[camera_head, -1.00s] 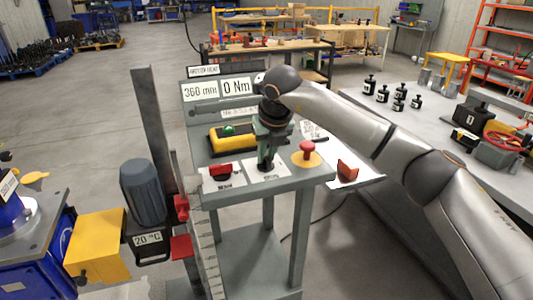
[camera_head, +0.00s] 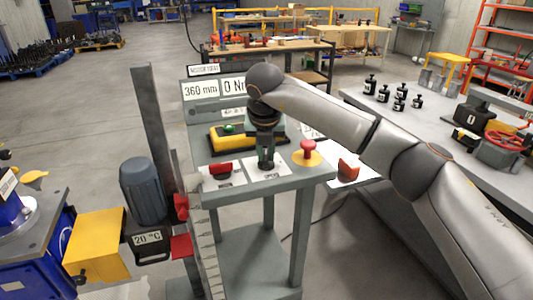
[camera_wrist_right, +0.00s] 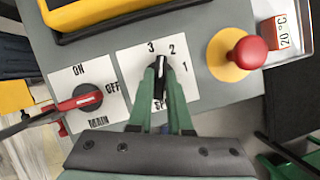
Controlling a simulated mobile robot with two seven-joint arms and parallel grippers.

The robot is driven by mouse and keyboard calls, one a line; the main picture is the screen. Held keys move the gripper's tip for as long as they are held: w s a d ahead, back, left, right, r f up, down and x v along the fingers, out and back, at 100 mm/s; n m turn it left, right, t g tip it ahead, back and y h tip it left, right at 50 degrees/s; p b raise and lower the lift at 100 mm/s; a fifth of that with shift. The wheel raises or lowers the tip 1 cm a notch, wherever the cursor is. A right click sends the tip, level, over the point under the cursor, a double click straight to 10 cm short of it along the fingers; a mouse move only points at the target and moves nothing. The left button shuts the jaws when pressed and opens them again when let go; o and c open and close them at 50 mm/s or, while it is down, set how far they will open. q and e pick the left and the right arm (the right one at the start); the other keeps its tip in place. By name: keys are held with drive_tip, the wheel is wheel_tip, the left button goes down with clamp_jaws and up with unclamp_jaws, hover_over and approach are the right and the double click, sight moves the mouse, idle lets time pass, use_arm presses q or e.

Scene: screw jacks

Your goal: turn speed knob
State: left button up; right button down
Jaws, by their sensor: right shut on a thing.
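The speed knob (camera_wrist_right: 161,66) is small and black with a white pointer line, on a white plate marked 1, 2 and 3. Its pointer is toward the upper side of the plate, near 2 and 3; the exact setting is hard to tell. My right gripper (camera_wrist_right: 161,70) has green fingers, one on each side of the knob, and is shut on it. In the head view my right gripper (camera_head: 266,163) reaches down onto the panel top and hides most of the knob. My left gripper is not in view.
A red main switch (camera_wrist_right: 87,97), marked ON and OFF, is left of the speed plate. A red mushroom button (camera_wrist_right: 248,53) on a yellow disc is to its right. A yellow box (camera_head: 222,138) with a green button lies behind. Displays (camera_head: 201,90) stand at the back.

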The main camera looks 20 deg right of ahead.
drive_tip(key=m, duration=0.2)
drive_tip(key=m+h, duration=0.1)
drive_tip(key=m, duration=0.1)
drive_tip(key=shift+w+a+g+h, duration=0.1)
drive_tip(key=shift+g+h, duration=0.2)
drive_tip(key=shift+g, duration=0.1)
drive_tip(key=shift+m, duration=0.3)
drive_tip(key=c, duration=0.8)
unclamp_jaws()
drive_tip(key=shift+c, duration=0.2)
drive_tip(key=shift+r, duration=0.1)
drive_tip(key=v, duration=1.2)
drive_tip(key=shift+r, duration=0.15)
